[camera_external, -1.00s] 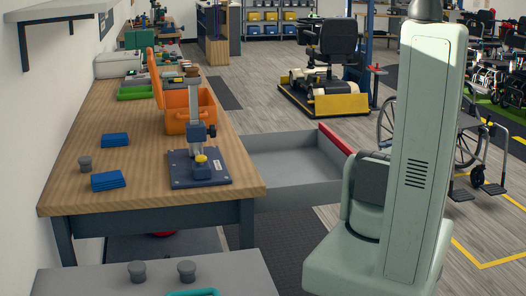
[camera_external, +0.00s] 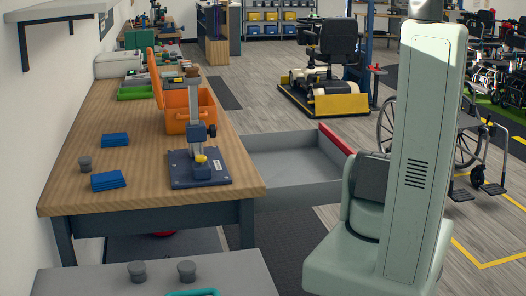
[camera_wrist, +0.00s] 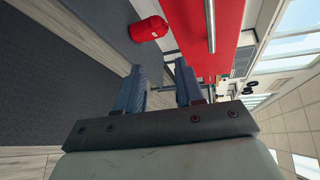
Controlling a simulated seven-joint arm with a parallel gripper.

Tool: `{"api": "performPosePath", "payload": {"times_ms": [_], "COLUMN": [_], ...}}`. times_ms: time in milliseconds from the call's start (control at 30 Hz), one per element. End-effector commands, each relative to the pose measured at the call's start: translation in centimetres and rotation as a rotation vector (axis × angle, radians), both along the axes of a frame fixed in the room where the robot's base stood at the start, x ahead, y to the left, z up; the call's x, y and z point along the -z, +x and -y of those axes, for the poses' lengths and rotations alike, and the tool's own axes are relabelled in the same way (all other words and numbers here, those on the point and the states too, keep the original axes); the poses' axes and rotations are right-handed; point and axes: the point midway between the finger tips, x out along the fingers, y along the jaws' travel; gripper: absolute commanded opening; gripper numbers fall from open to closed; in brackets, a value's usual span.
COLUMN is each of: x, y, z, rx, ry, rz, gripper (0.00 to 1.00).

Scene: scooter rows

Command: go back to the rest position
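My gripper (camera_wrist: 158,84) shows in the wrist view with its two blue fingers apart and nothing between them. It is out of frame in the external view, where my pale green arm stands at the right front. In the external view, a grey drawer (camera_external: 285,163) with a red front (camera_external: 336,138) stands open to the right of the wooden workbench (camera_external: 110,180). The wrist view shows a large red panel (camera_wrist: 195,50) with a metal bar, beyond the fingers and apart from them. A red rounded object (camera_wrist: 149,28) lies beside it.
A wheelchair (camera_external: 470,140) stands at right, behind my arm. A grey surface (camera_external: 225,270) with knobs is in front.

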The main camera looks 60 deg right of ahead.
Motion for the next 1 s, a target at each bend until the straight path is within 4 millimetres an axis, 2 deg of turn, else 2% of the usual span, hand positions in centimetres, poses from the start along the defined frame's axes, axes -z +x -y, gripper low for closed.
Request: {"api": "performPosePath", "payload": {"times_ms": [33, 367, 567, 700, 800, 1000], "x": [2.2, 14.9, 22.5, 27.4, 29.9, 31.1], "y": [1.0, 5.7, 7.5, 8.6, 10.3, 13.8], "z": [-0.6, -4.3, -7.8, -11.3, -15.1, -22.5], "rx": [0.027, 0.237, 0.368, 0.439, 0.425, 0.259], "ry": [0.048, 0.350, 0.523, 0.619, 0.637, 0.547], "rz": [-0.022, -0.185, -0.293, -0.376, -0.455, -0.588], "gripper": [0.37, 0.37, 0.37, 0.37, 0.37, 0.37]}}
